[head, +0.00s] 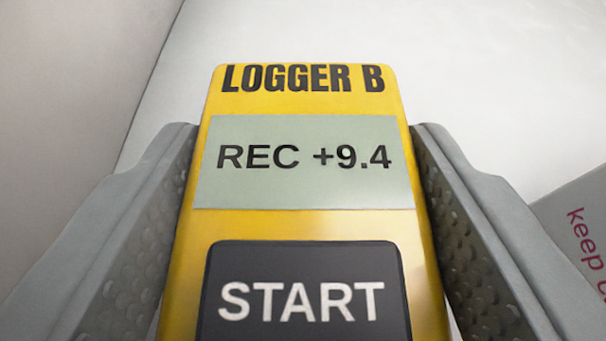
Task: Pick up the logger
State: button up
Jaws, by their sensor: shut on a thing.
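The logger (312,224) is a yellow device in the middle of the head view. Its top edge is printed "LOGGER B". Its pale green display (305,190) reads "REC +9.4". A black button (305,262) below the display is marked "START". My gripper (305,140) is shut on the logger, with one grey, dimpled finger against each side. The lower end of the logger is cut off by the bottom of the picture. I cannot tell whether it is lifted or still resting on a surface.
A grey thing (580,215) with red lettering that starts "keep" lies at the right edge, partly cut off. Behind the logger is a plain white surface (480,70). A line or corner runs down its left side, with another pale surface (70,90) beyond.

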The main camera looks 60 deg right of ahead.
aim_at(309, 205)
notch_tip(309, 205, up, 7)
jog(key=shift+f, duration=0.1)
jog(key=s+d, duration=0.2)
jog(key=s, duration=0.4)
jog(key=s+d, duration=0.3)
jog(key=s, duration=0.3)
jog(key=s+d, duration=0.3)
jog(key=s, duration=0.3)
jog(key=shift+d+f, duration=0.1)
jog(key=shift+d, duration=0.05)
